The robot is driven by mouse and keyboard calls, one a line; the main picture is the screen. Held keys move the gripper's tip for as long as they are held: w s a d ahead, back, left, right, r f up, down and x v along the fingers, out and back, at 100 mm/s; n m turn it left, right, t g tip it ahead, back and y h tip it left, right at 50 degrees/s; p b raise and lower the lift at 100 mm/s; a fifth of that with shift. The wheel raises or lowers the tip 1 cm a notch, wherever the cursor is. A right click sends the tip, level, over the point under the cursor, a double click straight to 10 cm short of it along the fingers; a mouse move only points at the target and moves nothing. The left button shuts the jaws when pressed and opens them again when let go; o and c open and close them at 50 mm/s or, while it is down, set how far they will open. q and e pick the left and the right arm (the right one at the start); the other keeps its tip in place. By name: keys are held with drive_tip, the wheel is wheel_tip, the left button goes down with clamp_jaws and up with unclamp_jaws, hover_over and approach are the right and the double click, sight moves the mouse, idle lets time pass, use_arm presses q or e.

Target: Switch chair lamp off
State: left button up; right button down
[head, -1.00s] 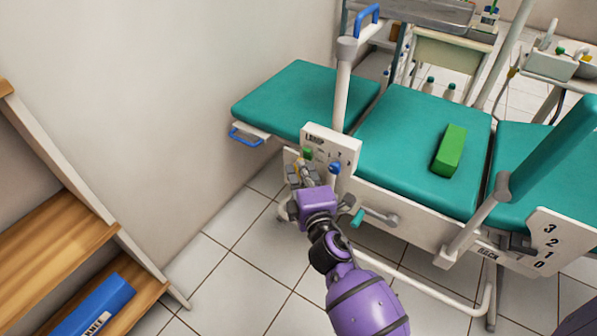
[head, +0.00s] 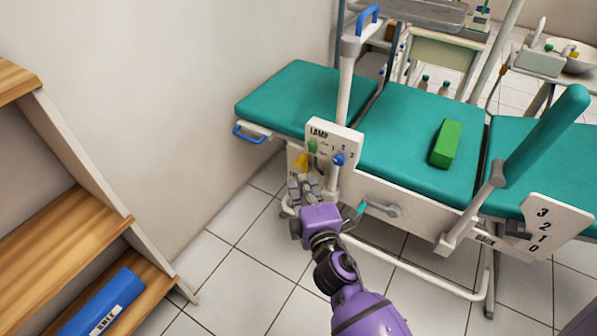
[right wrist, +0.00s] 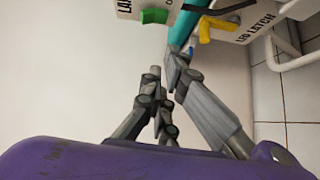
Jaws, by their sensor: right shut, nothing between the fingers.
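A white panel marked LAMP (head: 333,134) is on the near side of the teal dental chair (head: 408,145). It carries a green switch (head: 312,147) and a blue knob (head: 338,159). I cannot tell the switch's setting. In the right wrist view the green switch (right wrist: 155,16) shows at the top. My right gripper (head: 303,183) is shut and empty, below and in front of the panel, apart from the switch. Its fingers (right wrist: 164,69) point up toward the panel in the right wrist view. My left gripper is not in view.
A yellow lever (head: 301,162) beside a LEG LATCH label is just above my right gripper. A teal-ended crank (head: 378,208) sits to its right. A green block (head: 445,143) lies on the chair. Wooden shelves (head: 60,235) with a blue binder (head: 103,303) stand left. Tiled floor between is clear.

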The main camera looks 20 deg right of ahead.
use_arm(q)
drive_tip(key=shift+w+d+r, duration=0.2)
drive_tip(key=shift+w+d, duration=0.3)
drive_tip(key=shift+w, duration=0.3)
use_arm(e)
drive_tip(key=s, duration=0.5)
drive_tip(key=shift+s+a, duration=0.25)
